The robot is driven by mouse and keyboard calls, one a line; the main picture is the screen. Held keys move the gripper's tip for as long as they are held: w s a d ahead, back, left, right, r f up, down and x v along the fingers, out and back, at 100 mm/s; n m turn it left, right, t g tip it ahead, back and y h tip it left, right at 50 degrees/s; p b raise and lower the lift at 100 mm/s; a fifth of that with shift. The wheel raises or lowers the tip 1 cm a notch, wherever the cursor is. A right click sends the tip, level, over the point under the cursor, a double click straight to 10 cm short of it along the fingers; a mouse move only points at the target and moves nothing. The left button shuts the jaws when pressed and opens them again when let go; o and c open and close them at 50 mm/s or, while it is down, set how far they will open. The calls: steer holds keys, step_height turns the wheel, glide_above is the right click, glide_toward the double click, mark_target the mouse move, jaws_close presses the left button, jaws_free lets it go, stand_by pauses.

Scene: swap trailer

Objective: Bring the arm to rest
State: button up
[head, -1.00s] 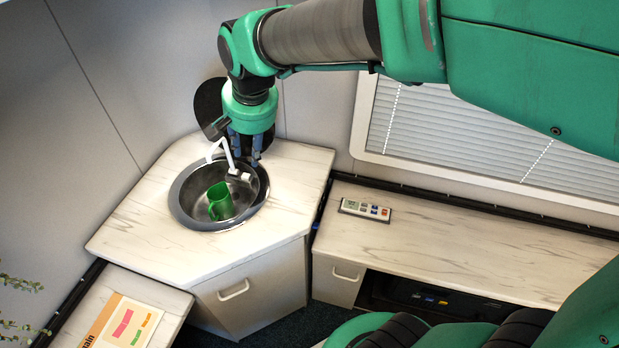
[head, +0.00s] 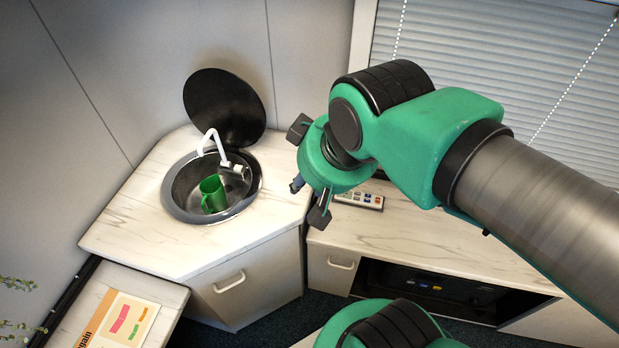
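My arm is bent in the right half of the head view. My gripper (head: 300,186) is at the arm's left end, in the air to the right of the sink (head: 171,200) and in front of the remote control. It points down and to the left. A green mug (head: 213,194) stands in the sink's round bowl, apart from my gripper.
A white tap (head: 213,140) arches over the sink, with a round black lid (head: 225,100) raised behind it. A remote control (head: 372,201) lies on the right counter (head: 400,240). A printed card (head: 124,320) lies at lower left. A window blind (head: 490,60) is behind my arm.

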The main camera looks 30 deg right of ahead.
steer(key=shift+f+b, duration=0.45)
